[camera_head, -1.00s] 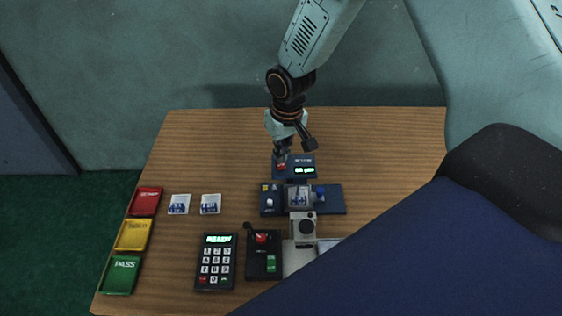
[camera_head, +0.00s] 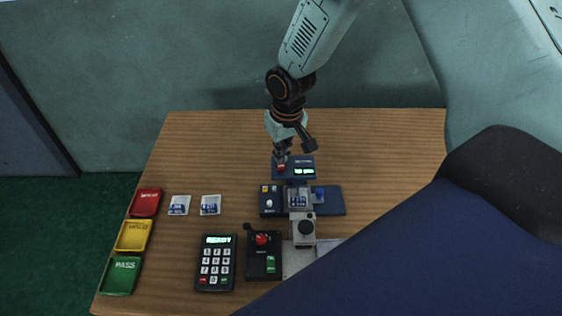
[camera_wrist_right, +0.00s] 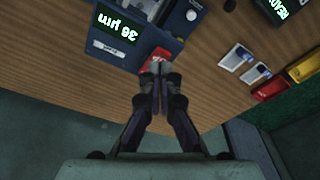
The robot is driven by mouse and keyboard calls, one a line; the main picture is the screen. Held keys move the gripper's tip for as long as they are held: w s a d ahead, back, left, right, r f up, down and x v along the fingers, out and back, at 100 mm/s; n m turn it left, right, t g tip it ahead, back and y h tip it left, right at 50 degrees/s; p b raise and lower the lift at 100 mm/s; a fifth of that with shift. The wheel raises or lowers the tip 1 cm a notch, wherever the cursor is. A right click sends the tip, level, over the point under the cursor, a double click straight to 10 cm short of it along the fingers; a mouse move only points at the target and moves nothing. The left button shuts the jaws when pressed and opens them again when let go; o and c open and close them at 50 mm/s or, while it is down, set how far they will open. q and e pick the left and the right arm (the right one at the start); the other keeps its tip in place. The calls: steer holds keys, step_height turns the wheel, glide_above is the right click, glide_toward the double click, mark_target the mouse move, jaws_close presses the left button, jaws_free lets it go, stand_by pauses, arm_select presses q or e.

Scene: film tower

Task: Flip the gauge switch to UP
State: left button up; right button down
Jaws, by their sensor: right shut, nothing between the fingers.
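The gauge (camera_head: 307,163) is a dark blue box with a lit green display and a red button (camera_head: 281,167) at its left end. In the right wrist view the gauge (camera_wrist_right: 112,48) reads 36 µm, upside down. A blue stage (camera_head: 331,203) in front carries a small white-tipped switch (camera_head: 269,202); a white tip also shows in the right wrist view (camera_wrist_right: 191,15). Whether the switch is up or down I cannot tell. My right gripper (camera_head: 281,157) is shut and empty, its tips at the red button; contact is unclear. My left gripper is out of view.
Red (camera_head: 146,203), yellow (camera_head: 134,236) and green (camera_head: 121,276) trays line the table's left edge. Two film chips (camera_head: 210,205) lie beside them. A keypad (camera_head: 215,263) and a black box with a lever (camera_head: 263,258) stand in front. The table's back left is clear.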

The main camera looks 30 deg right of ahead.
mark_target(281, 166)
steer(key=shift+w+f, duration=0.1)
steer(key=shift+f, duration=0.05)
steer(key=shift+f, duration=0.15)
steer(key=shift+f+b, duration=0.3)
stand_by(0.3)
steer(key=shift+f+b, duration=0.3)
steer(key=shift+f, duration=0.3)
stand_by(0.4)
steer(key=shift+r, duration=0.1)
step_height(281, 166, up, 7)
steer(key=p, duration=0.7)
stand_by(0.6)
